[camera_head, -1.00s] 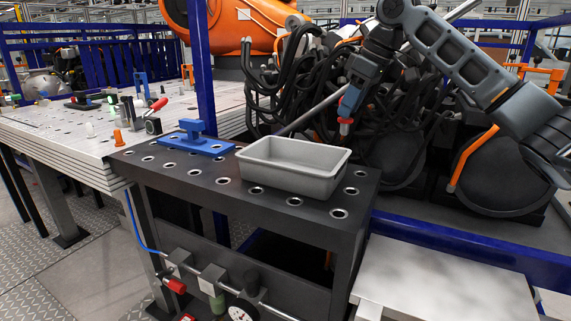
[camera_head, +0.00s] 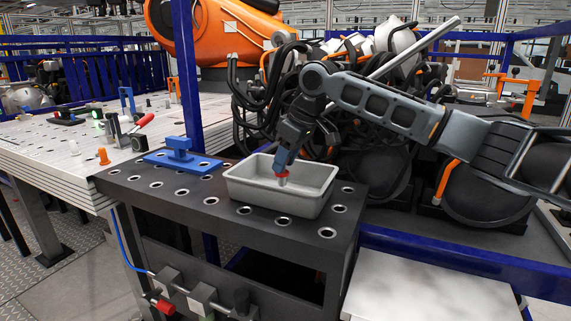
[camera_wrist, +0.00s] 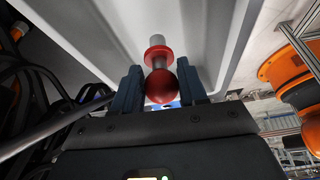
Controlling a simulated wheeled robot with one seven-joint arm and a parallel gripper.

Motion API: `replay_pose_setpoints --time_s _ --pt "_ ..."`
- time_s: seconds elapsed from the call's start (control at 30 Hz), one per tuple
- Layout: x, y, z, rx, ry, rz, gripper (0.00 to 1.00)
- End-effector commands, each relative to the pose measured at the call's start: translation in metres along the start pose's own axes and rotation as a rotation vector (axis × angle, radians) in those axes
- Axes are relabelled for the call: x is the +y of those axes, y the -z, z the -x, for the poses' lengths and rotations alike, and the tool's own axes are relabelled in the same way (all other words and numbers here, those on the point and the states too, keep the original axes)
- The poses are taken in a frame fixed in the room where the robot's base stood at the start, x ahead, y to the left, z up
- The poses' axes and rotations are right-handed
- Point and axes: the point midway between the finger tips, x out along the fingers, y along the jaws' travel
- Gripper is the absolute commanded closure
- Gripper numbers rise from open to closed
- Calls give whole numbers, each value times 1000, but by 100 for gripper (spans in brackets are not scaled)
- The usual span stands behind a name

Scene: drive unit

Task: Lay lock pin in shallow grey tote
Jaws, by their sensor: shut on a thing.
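The lock pin (camera_head: 282,179) has a red ball knob and a grey metal shank. My gripper (camera_head: 283,165) is shut on it by the red knob, with the shank pointing down. The shallow grey tote (camera_head: 240,186) stands on the dark perforated bench, and the pin is inside its outline, low over or in it. I cannot tell whether the shank touches the tote floor. In the wrist view the red knob of the pin (camera_wrist: 160,86) sits between the two blue-grey fingers, with the tote's pale inside (camera_wrist: 100,25) beyond it.
The dark bench top (camera_head: 130,180) has rows of ringed holes. A blue fixture (camera_head: 180,155) stands left of the tote. A blue post (camera_head: 187,80) rises behind it. Black hoses and an orange robot (camera_head: 225,35) fill the back. A white surface (camera_head: 425,290) lies at front right.

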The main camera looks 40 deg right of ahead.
Motion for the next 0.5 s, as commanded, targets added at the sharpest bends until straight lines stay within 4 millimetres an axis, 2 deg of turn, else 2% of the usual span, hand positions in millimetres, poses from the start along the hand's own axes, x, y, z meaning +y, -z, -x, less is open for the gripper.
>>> replay_pose_setpoints --time_s 0.17,0.5 --pt "0 -6 -16 1 0 1 96" --pt "0 -8 -19 2 1 0 96"
